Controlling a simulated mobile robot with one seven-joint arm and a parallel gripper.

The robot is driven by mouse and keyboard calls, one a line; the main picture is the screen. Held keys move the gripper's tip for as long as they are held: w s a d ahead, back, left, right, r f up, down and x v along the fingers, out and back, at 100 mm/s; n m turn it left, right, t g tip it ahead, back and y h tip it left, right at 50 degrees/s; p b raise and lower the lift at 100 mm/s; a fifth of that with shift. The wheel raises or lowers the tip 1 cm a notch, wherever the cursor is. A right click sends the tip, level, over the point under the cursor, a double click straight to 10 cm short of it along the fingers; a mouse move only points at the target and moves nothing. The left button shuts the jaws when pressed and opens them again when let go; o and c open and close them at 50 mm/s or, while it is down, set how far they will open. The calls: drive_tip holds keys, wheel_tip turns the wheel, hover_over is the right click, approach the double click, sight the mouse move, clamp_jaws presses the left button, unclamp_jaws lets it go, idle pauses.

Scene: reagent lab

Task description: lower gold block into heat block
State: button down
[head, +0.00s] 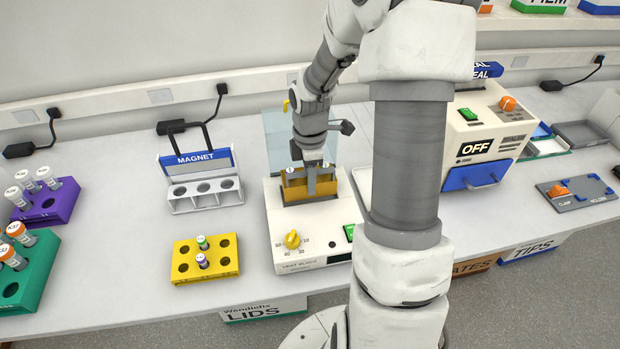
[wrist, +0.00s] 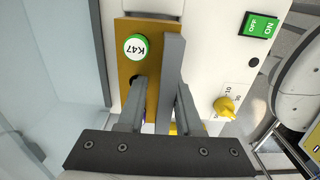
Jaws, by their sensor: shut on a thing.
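The gold block (head: 294,194) is at the top of the white heat block (head: 284,228), between its raised clear lid and its dial. I cannot tell whether it is seated or slightly above. My gripper (head: 312,166) comes down over its middle and is shut on it, seemingly at a grey upright part. In the wrist view the gold block (wrist: 125,66) lies below my gripper (wrist: 158,98), carrying a green-capped tube marked K47 (wrist: 136,47). A dark hole beside that tube is partly covered by a finger, and the block's near end is hidden.
The clear lid (head: 275,140) stands up behind the block. A yellow dial (head: 292,239) and green switch (head: 349,232) are on the heat block's front. A magnet rack (head: 205,195) and yellow tube rack (head: 187,262) stand left. My arm hides bench space to the right.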

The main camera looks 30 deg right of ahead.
drive_tip(key=shift+f+b, duration=0.6)
drive_tip(key=shift+f, duration=0.85)
idle(2.0)
drive_tip(key=shift+f, duration=0.2)
